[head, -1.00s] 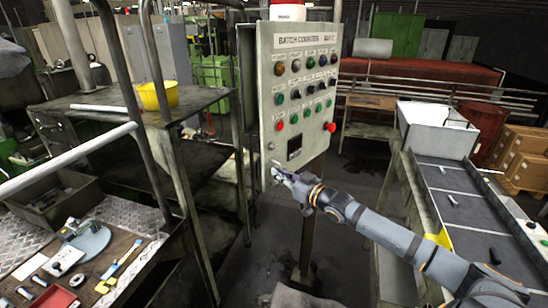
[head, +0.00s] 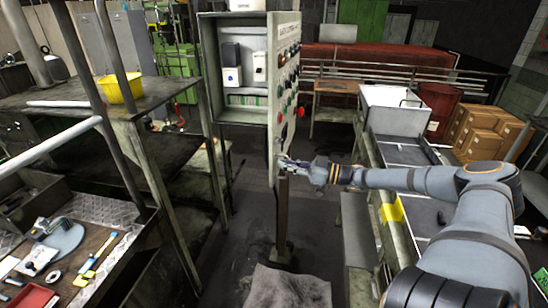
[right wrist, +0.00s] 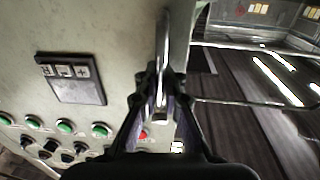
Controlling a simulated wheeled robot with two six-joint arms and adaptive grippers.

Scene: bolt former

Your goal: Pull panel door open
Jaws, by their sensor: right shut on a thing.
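The panel door (head: 284,82) stands swung out from the control cabinet (head: 240,117), seen nearly edge-on in the head view, with its buttons facing right. The cabinet inside is exposed, with white modules (head: 231,65) on its back wall. My right gripper (head: 288,165) is at the lower part of the door's outer face. In the right wrist view its fingers (right wrist: 158,105) are shut on the slim metal door handle (right wrist: 164,45), beside a dark display (right wrist: 71,78) and rows of buttons. My left gripper is not in view.
A steel bench (head: 155,98) with a yellow bowl (head: 119,88) stands left of the cabinet. A conveyor (head: 430,213) and a white bin (head: 394,110) are at right. A grey cloth-like thing (head: 288,287) lies at the bottom. Floor shows below the door.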

